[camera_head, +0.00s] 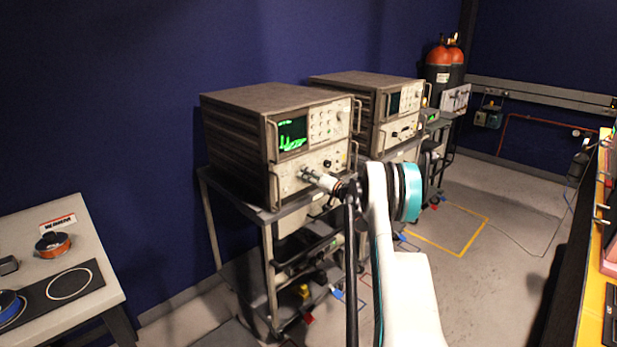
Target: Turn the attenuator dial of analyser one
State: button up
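The nearer analyser (235,130) is a brown-sided box with a cream front panel and a lit green screen (292,134). It stands on a metal cart; I cannot read a label marking it as analyser one. A dark knob (327,163) shows on its lower panel. Any dial behind the fingers is hidden, and the fingers are too small to tell open from shut.
A second similar analyser (360,90) stands behind to the right. Carry handles (273,142) stick out from the nearer panel's edges. The cart (211,222) has lower shelves with items. A grey table (88,219) is at left; floor is open at right.

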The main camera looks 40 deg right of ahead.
jog(key=shift+m, duration=0.3)
jog(key=m, duration=0.3)
jog(key=shift+m, duration=2)
jog(key=o, duration=1.1)
jog(key=shift+d, duration=0.1)
jog(key=shift+c, duration=0.2)
jog(key=shift+s, duration=0.1)
